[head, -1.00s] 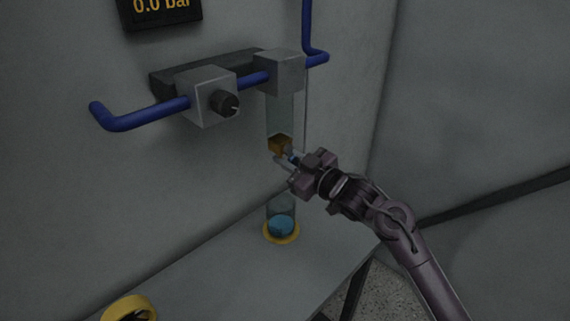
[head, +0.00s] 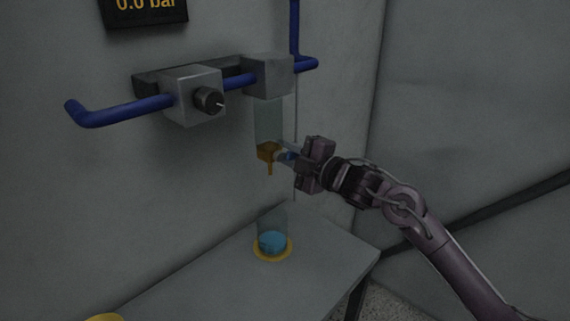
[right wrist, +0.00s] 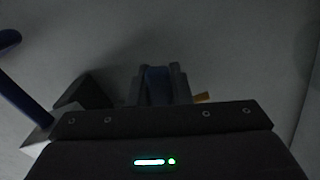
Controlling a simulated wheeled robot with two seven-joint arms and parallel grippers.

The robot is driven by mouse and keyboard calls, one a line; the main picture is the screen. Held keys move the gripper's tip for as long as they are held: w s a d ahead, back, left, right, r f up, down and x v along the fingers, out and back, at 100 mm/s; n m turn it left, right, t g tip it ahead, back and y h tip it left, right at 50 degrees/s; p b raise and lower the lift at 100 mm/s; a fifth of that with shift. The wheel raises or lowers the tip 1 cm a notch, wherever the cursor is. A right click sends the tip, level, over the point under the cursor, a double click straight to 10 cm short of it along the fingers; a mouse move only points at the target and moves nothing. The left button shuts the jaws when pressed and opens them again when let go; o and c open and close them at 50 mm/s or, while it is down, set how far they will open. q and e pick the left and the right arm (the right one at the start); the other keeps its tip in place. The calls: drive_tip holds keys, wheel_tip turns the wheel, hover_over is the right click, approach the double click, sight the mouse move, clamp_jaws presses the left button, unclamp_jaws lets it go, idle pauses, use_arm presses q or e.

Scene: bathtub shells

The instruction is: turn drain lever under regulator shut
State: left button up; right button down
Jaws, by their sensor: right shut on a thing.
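The regulator (head: 266,76) is a grey block on the blue pipe, with a clear bowl (head: 268,118) hanging below it. A brass drain valve (head: 267,151) sits at the bottom of the bowl, its short spout pointing down. My right gripper (head: 287,155) is at the right side of this valve, roughly level with it, shut on the blue drain lever (head: 291,156). The blue lever also shows between the fingers in the right wrist view (right wrist: 157,85), with a bit of brass (right wrist: 202,98) beside them. The fingers partly hide the lever. My left gripper is not in view.
A clear cup with blue liquid (head: 272,241) stands in a yellow ring on the grey shelf (head: 210,275) below. A second grey block with a black knob (head: 208,100) is left of the regulator. The gauge display (head: 145,8) reads 0.0 bar.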

drive_tip(key=shift+d+r+n+b, duration=0.15)
drive_tip(key=shift+n+b, duration=0.25)
drive_tip(key=shift+n, duration=0.4)
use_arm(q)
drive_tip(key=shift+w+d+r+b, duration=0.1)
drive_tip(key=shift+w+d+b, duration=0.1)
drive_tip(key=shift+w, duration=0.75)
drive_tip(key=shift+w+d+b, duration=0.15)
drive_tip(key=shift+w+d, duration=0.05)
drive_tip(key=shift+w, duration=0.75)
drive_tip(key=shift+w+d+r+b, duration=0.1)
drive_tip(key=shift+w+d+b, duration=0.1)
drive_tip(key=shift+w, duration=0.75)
use_arm(e)
drive_tip(key=shift+r+n, duration=0.5)
drive_tip(key=shift+n, duration=0.6)
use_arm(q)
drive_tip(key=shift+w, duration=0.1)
use_arm(e)
drive_tip(key=shift+w, duration=0.1)
drive_tip(key=c, duration=1.3)
unclamp_jaws()
